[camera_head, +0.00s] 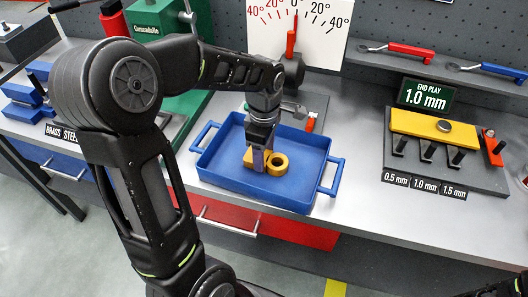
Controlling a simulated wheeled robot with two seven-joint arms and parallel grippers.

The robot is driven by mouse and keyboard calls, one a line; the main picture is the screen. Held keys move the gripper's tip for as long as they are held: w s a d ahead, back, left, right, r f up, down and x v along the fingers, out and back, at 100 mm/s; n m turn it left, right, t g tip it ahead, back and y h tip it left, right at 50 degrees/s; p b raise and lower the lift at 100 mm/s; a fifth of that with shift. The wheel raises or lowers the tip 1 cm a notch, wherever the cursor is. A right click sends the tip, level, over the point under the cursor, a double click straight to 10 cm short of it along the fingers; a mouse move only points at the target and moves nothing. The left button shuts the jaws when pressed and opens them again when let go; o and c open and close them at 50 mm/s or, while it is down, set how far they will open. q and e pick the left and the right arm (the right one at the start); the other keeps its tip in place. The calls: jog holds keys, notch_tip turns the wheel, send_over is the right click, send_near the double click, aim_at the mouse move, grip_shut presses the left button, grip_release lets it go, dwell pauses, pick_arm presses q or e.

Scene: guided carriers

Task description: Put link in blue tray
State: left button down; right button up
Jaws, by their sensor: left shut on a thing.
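The blue tray (215,170) with two side handles lies on the grey bench in the middle of the view. A yellow link (279,167) with a round ring end is inside the outline of the tray, low over its floor. I cannot tell whether it touches the floor. My left gripper (260,161) points down over the tray and is shut on the link; its fingers hide part of it. My right gripper is not in view.
A dial scale (298,30) and a grey plate with a red handle stand behind the tray. A dark gauge rack with a yellow bar (434,126) and black pegs is at the right. Blue blocks (28,97) lie at the left.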

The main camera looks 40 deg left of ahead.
pick_arm(q)
jog(key=c, duration=0.5)
grip_release()
jog(key=shift+f, duration=0.1)
notch_tip(320, 180, up, 12)
jog(key=shift+r, duration=0.15)
dwell(0.4)
